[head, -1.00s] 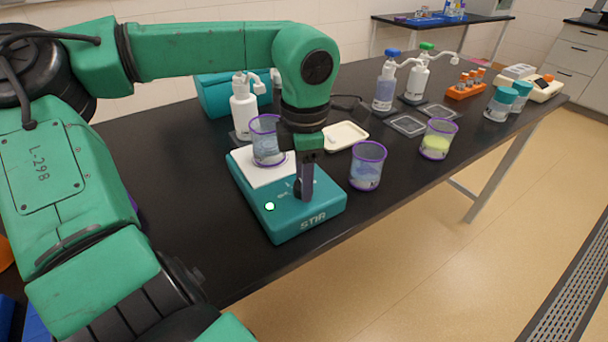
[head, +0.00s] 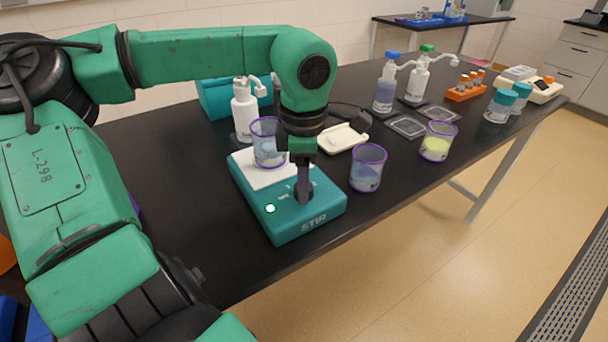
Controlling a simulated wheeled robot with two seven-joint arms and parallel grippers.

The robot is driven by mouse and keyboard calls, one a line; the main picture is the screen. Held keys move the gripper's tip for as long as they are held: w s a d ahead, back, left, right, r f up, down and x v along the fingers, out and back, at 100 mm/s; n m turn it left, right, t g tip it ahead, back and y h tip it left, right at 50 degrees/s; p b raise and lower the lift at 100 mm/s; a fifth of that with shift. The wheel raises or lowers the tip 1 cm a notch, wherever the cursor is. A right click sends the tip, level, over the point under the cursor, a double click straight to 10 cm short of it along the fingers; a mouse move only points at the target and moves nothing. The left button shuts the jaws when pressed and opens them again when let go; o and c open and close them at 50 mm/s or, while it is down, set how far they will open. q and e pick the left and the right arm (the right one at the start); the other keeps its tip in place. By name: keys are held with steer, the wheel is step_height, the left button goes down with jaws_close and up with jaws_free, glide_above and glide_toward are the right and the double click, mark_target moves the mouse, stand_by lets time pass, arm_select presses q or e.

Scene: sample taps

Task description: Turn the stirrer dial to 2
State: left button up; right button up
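The teal stirrer (head: 322,214), marked STIR, stands near the front edge of the black bench with a lit green light. A purple-rimmed beaker (head: 266,148) stands on its white plate (head: 249,174). My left gripper (head: 304,194) points down at the front right of the stirrer, over the place of the dial. The dial is hidden or merges with the dark fingertips, so its setting cannot be read. The fingers overlap from this side, so their opening cannot be judged. My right gripper is not in view.
A purple-rimmed beaker (head: 367,167) stands close to the right of the stirrer, and another with yellow-green liquid (head: 437,142) farther right. A white pump bottle (head: 244,112) and a cream tray (head: 343,138) stand behind. Bare bench lies left of the stirrer.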

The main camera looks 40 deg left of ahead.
arm_select(q)
steer(key=o, duration=0.4)
steer(key=r, duration=0.5)
steer(key=r+p, duration=0.1)
steer(key=r, duration=0.8)
steer(key=shift+s+d+r, duration=0.25)
steer(key=shift+s+r, duration=0.05)
steer(key=shift+r, duration=0.05)
